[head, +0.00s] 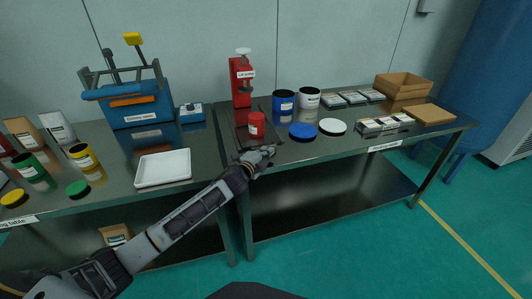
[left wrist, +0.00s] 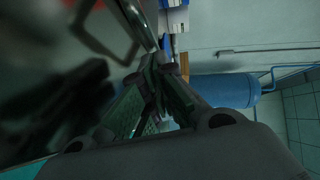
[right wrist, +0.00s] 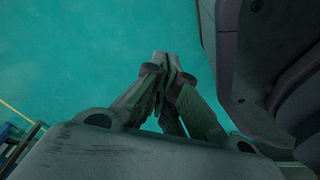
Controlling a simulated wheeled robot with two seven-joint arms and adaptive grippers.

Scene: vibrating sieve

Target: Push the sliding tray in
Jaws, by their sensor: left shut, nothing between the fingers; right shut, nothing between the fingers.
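The sliding tray (head: 243,140) is a dark plate on the table, stretching forward from the red lid press (head: 241,82). A red can (head: 257,125) stands on it, in front of the press. My left gripper (head: 268,151) is shut and empty at the tray's front end, low over the table edge. In the left wrist view its fingertips (left wrist: 160,65) are close to a metal handle (left wrist: 135,22); I cannot tell if they touch. My right gripper (right wrist: 163,68) is shut and empty above the green floor, seen only in the right wrist view.
A blue lid (head: 302,131) and a white lid (head: 333,126) lie right of the tray. Blue and white cans (head: 284,101) stand behind them. A white tray (head: 163,168) lies to the left, near my left arm. A blue machine (head: 137,107) stands behind it.

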